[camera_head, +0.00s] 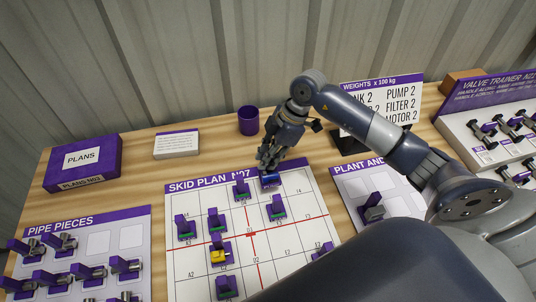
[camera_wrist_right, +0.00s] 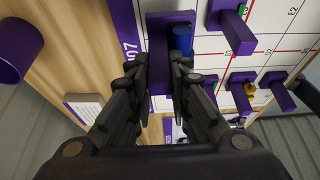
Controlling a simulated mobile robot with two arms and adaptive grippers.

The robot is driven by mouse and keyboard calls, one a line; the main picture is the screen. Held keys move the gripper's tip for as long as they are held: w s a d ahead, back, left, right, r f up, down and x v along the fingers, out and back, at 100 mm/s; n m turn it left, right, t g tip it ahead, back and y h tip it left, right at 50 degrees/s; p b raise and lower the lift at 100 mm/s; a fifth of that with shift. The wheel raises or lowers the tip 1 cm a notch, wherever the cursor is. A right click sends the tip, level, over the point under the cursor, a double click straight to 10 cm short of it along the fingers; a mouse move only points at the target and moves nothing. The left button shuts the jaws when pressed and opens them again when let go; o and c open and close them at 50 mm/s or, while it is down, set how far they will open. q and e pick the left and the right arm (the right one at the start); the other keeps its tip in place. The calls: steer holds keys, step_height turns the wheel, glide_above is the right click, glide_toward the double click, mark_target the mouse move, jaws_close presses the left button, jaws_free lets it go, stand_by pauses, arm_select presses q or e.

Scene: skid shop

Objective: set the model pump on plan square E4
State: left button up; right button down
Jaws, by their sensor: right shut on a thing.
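My right gripper (camera_head: 267,166) is shut on a purple model with a blue cylinder, the model pump (camera_head: 269,181). It holds the pump at the far edge of the white skid plan (camera_head: 185,265), over its top row. In the right wrist view, the fingers (camera_wrist_right: 160,70) close on the purple body, and the blue cylinder (camera_wrist_right: 182,40) shows beside it. I cannot tell whether the pump touches the plan. The label of the square under it is hidden. My left gripper is not in view.
A purple cup (camera_head: 248,121) stands behind. A pipe pieces board (camera_head: 100,243) is at left, a plant board (camera_head: 347,183) at right.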

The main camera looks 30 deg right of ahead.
stand_by(0.3)
steer(key=shift+f+b, duration=0.75)
steer(key=shift+f, duration=1.05)
steer(key=shift+r+p, duration=0.1)
steer(key=shift+p, duration=0.2)
steer(key=shift+f+b, duration=0.4)
steer(key=shift+f, duration=0.45)
steer(key=c, duration=1.4)
jaws_free()
